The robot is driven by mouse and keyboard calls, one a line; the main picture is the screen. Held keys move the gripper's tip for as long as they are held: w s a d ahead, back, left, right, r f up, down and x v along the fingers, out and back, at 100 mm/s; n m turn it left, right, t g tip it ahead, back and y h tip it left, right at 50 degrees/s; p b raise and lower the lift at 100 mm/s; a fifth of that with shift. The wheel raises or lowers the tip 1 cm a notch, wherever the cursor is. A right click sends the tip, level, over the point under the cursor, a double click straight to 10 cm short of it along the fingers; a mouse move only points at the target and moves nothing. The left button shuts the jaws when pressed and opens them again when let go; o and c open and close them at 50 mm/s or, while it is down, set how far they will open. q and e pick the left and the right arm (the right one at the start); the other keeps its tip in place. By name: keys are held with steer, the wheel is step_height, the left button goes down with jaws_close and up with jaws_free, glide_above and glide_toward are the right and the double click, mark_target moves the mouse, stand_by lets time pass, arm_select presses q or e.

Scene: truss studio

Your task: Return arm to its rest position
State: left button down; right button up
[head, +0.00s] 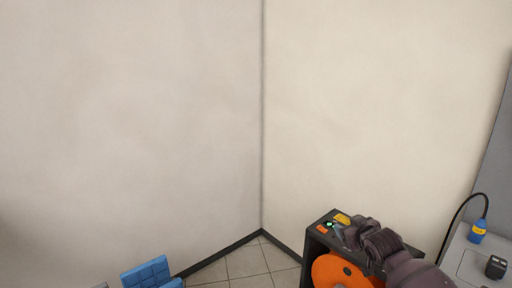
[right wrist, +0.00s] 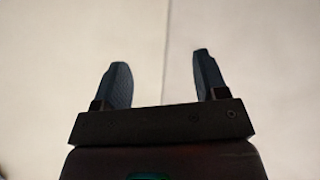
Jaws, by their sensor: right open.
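My right arm comes in from the lower right of the head view. Its gripper (head: 340,232) is in front of the top of a dark cabinet. In the right wrist view the right gripper (right wrist: 163,80) shows two dark fingers spread apart with nothing between them. Behind the fingers there is only a pale plain surface. My left gripper is in neither view.
The dark cabinet (head: 309,243) with an orange disc (head: 338,272) stands at the bottom right. A blue object (head: 147,273) is at the bottom left. A grey surface at the right edge holds a blue plug (head: 478,231) and a black device (head: 496,267). Pale walls meet in a corner above clear floor tiles (head: 246,262).

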steer(key=s+f+m, duration=0.1)
steer(key=s+f, duration=0.6)
steer(key=s, duration=0.6)
steer(key=s+f+m+g+h, duration=0.1)
steer(key=s+f, duration=0.6)
steer(key=s, duration=0.7)
steer(key=s+f+m+g, duration=0.1)
steer(key=s+f, duration=0.6)
steer(key=s, duration=0.7)
steer(key=shift+s+h, duration=0.25)
steer(key=shift+h, duration=0.15)
